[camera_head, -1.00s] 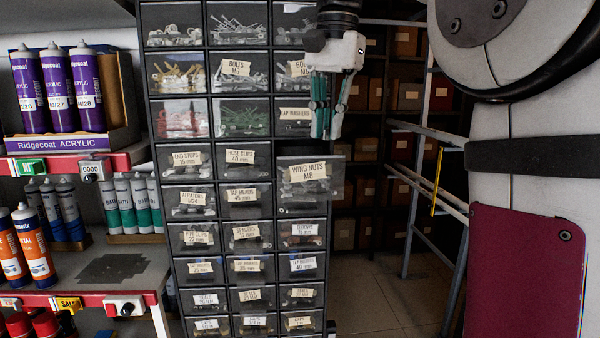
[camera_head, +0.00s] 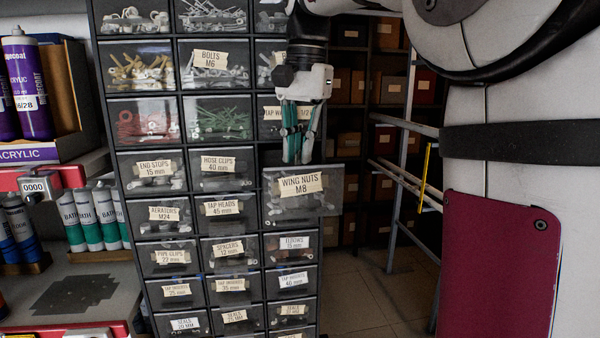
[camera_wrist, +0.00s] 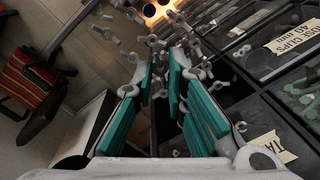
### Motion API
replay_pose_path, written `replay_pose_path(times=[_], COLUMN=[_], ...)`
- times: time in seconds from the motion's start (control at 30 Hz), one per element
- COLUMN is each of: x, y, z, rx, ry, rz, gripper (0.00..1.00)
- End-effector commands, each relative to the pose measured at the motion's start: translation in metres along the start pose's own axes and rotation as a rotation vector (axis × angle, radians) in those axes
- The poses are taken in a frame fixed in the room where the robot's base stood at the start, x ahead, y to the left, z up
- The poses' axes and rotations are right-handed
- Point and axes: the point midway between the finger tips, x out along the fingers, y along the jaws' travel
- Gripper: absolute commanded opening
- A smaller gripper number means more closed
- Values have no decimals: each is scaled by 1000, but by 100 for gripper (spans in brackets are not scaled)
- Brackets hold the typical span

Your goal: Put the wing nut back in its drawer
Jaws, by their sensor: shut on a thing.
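The wing nuts drawer (camera_head: 275,208), labelled WING NUTS M8, is pulled out from the right column of the drawer cabinet. My gripper (camera_head: 297,160) points down just above it, its fingertips close to the drawer's top edge in the head view. In the wrist view my gripper (camera_wrist: 161,88) has its teal-padded fingers close together. Several grey wing nuts (camera_wrist: 157,42) lie beyond and around the fingertips. My gripper is shut on a wing nut, but I cannot tell the held one from those behind it.
The cabinet has closed drawers around, such as hose clips (camera_head: 222,172) and tap heads (camera_head: 226,209). A shelf with sealant tubes (camera_head: 88,220) stands at the left. A metal rack (camera_head: 410,150) stands at the right. Floor (camera_head: 365,290) shows clear between cabinet and rack.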

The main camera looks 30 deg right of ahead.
Motion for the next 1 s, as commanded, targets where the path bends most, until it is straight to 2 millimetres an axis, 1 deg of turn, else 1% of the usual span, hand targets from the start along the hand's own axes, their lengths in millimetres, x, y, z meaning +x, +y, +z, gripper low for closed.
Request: replay_pose_path(times=[0.17, 0.3, 0.4, 0.5, 0.8, 0.83, 0.87, 0.9, 0.93, 1.0], x=[15, 35, 46, 50, 52, 52, 52, 52, 52, 52], y=[2, 4, 4, 4, 4, 4, 4, 4, 4, 4], z=[0, 1, 0, 0, 0, 0, 0, 0, 0, 0], rx=[0, 1, 0, 0, 0, 0, 0, 0, 0, 0], ry=[-1, -2, 0, 1, 1, 1, 1, 1, 1, 1], rz=[1, 2, 1, 0, 0, 0, -1, 0, 0, 0], gripper=[1, 1, 1, 1, 1, 15, 22, 31, 33, 33])
